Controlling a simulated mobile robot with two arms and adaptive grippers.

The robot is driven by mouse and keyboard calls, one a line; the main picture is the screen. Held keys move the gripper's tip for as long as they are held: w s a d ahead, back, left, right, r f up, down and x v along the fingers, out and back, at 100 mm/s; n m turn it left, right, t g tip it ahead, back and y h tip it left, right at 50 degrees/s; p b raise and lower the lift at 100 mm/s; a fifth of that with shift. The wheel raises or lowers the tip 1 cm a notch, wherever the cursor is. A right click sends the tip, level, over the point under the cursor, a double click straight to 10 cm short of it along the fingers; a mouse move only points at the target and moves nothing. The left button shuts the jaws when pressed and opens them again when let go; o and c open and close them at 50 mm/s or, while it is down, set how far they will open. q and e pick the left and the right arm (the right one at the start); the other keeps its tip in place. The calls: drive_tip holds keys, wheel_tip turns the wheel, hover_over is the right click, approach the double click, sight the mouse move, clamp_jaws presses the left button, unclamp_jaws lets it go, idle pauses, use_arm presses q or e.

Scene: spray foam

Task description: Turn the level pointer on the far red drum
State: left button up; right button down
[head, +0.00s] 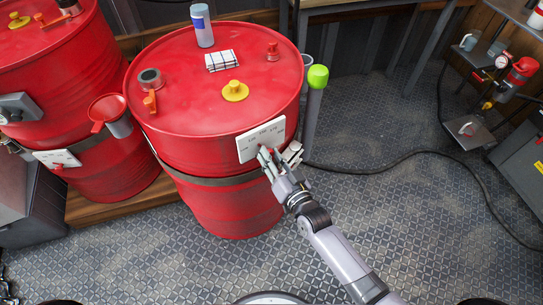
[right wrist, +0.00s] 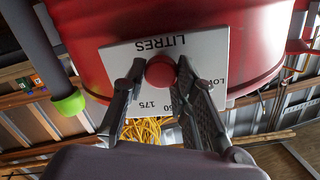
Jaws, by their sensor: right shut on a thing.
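A large red drum (head: 215,85) stands in the middle of the head view. It has a white level plate (head: 258,139) on its side, and the plate also shows in the right wrist view (right wrist: 205,48), upside down, with "LITRES" and numbers. A round red pointer knob (right wrist: 160,71) sits on the plate. My right gripper (head: 277,156) is at the plate, its two fingers on either side of the knob and closed on it. The fingers hide part of the scale and the pointer's direction cannot be told. My left gripper is out of view.
Another red drum (head: 60,75) with its own white plate (head: 57,158) stands at left. A green-capped post (head: 317,77) rises right of the middle drum. A red funnel (head: 107,112) sits between the drums. A black hose (head: 400,160) crosses the mostly clear floor.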

drive_tip(key=c, duration=1.3)
unclamp_jaws()
drive_tip(key=v, duration=1.2)
drive_tip(key=shift+d, duration=0.1)
drive_tip(key=shift+f, duration=0.1)
